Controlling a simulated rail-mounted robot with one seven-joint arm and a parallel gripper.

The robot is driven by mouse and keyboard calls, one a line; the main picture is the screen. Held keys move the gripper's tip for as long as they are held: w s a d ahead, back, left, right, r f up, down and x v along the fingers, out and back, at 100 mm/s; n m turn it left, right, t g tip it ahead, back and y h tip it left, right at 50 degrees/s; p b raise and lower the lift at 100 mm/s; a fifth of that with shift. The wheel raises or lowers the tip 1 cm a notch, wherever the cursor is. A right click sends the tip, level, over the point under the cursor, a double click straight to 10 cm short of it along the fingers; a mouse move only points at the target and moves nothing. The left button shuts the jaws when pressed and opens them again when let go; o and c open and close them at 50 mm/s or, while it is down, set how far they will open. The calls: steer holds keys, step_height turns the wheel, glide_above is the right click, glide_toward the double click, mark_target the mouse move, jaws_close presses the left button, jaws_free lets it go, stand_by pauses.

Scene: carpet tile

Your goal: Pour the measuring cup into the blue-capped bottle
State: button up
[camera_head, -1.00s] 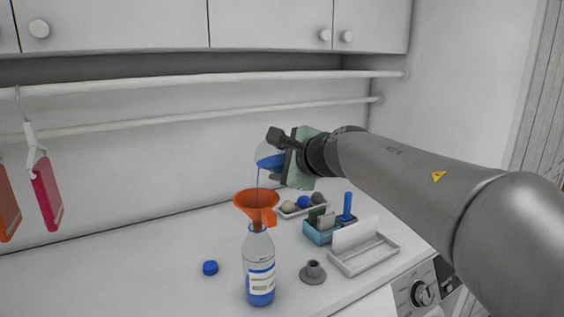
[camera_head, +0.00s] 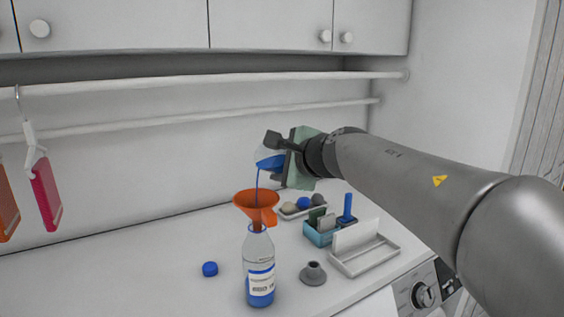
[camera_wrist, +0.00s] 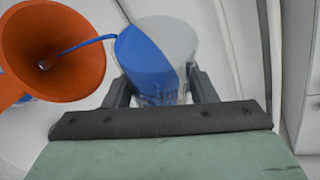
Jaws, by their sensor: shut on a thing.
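My gripper (camera_wrist: 160,95) is shut on the clear measuring cup (camera_wrist: 178,38), which holds blue liquid. The cup (camera_head: 265,153) is tilted above the orange funnel (camera_head: 256,205). A thin blue stream runs from its lip down into the funnel, which also shows in the wrist view (camera_wrist: 25,60). The funnel sits upright in the mouth of a clear bottle (camera_head: 258,248) with a white label. Blue liquid stands in the bottle's lower part; the label hides some of it. The blue cap (camera_head: 210,268) lies on the counter left of the bottle.
Right of the bottle are a grey conical piece (camera_head: 313,273), a teal caddy (camera_head: 322,232) and a white tray (camera_head: 365,262). Two rails cross the wall behind my gripper. The counter's left side is clear.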

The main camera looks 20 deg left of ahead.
steer(key=shift+s+a+f+n+t+b, duration=0.1)
steer(key=shift+s+f+n+t+b, duration=0.1)
steer(key=shift+n+t+b, duration=0.9)
steer(key=shift+s+a+f+n+t+b, duration=0.15)
steer(key=shift+n+b, duration=0.45)
steer(key=shift+b, duration=1.1)
stand_by(5.2)
